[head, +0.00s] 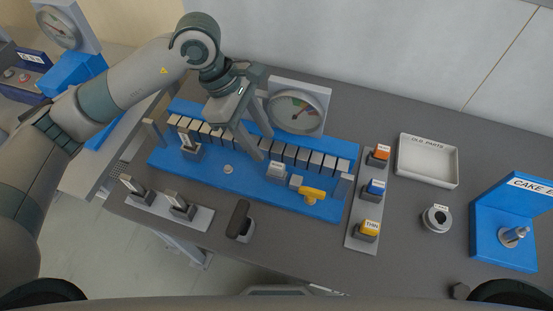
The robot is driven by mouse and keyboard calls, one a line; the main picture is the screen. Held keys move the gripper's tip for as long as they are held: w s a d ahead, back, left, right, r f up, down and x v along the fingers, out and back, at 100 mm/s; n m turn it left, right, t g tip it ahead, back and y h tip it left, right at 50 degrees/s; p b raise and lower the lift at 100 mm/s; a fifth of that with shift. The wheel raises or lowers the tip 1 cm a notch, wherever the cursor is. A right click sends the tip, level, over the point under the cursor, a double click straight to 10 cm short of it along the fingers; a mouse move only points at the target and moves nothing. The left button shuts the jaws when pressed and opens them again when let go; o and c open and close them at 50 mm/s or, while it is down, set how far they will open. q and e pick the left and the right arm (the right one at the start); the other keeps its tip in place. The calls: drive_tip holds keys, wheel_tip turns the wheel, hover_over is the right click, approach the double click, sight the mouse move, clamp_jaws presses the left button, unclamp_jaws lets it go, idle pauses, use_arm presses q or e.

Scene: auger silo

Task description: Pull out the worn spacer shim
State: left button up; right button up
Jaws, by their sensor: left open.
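A blue fixture (240,182) carries a row of grey blocks (303,157) with dark gaps between them. I cannot tell which piece is the worn spacer shim. Orange (378,155), blue (375,187) and yellow (367,230) labelled pieces sit in dark holders on a grey strip at the right; the yellow one reads THIN. A tray (428,178) labelled OLD PARTS looks empty. My left gripper (266,146) is open, fingers pointing down over the middle of the row, hiding some blocks. I see nothing between its fingers. My right gripper is not in view.
A dial gauge (297,108) stands behind the row. A yellow handle (312,194) and a small upright piece (190,143) are on the fixture. A black lever (238,218) stands in front. A blue bracket (508,225) and grey ring (436,218) are at right.

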sight(278, 166)
use_arm(q)
drive_tip(key=p+x, duration=0.3)
drive_tip(key=x, duration=0.5)
drive_tip(key=shift+s+d+f, duration=0.1)
drive_tip(key=shift+d+f, duration=0.05)
drive_tip(key=shift+f, duration=0.2)
drive_tip(key=shift+d+f, duration=0.15)
drive_tip(key=shift+f, duration=0.55)
clamp_jaws()
drive_tip(key=shift+d+r, duration=0.1)
drive_tip(key=shift+r, duration=0.15)
drive_tip(key=shift+r, duration=0.35)
